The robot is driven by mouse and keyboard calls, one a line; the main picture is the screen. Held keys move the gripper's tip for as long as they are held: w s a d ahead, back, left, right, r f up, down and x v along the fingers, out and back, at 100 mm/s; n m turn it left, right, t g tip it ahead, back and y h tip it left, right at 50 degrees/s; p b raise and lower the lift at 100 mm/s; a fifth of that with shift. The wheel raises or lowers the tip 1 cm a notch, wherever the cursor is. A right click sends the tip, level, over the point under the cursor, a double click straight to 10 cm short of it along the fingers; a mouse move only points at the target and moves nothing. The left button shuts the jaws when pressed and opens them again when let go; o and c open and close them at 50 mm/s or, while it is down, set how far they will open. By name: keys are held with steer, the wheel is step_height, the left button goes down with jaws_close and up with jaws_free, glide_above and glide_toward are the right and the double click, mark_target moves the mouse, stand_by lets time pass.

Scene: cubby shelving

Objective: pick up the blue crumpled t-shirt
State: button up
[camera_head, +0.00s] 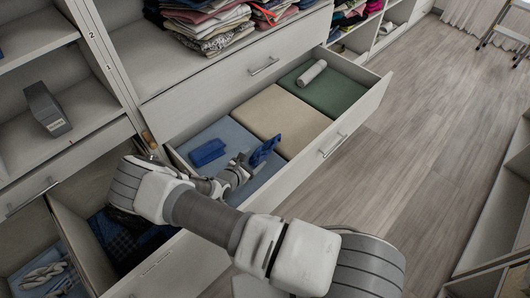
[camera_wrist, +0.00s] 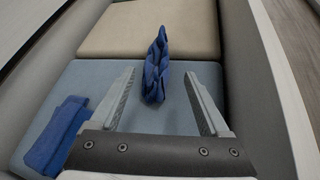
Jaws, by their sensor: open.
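The blue crumpled t-shirt (camera_head: 264,151) stands up as a narrow, creased bundle in the open drawer, on the light-blue section near the beige one. In the wrist view the crumpled t-shirt (camera_wrist: 157,55) appears centred between my fingertips, its lower end level with them in the picture. My gripper (camera_head: 246,163) is open and empty, reaching down into the drawer; both fingers show in the wrist view (camera_wrist: 159,76). I cannot tell how far the fingertips are from the cloth. My gripper partly hides the t-shirt's lower part in the head view.
A flatter blue folded cloth (camera_head: 207,153) lies left in the same drawer. A grey-white roll (camera_head: 312,73) lies on the green section (camera_head: 330,97). The drawer's front wall (camera_head: 345,122) stands close by. Folded clothes (camera_head: 210,22) fill the shelf above. Open floor (camera_head: 430,120) lies right.

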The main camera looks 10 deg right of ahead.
mark_target(265, 148)
steer(key=b+x, duration=0.2)
steer(key=x, duration=0.4)
steer(key=shift+d+f, duration=0.1)
steer(key=b+x, duration=0.1)
steer(key=x, duration=0.2)
steer(key=b+x, duration=0.2)
steer(key=shift+w+d, duration=0.3)
steer(key=shift+w, duration=0.05)
jaws_close()
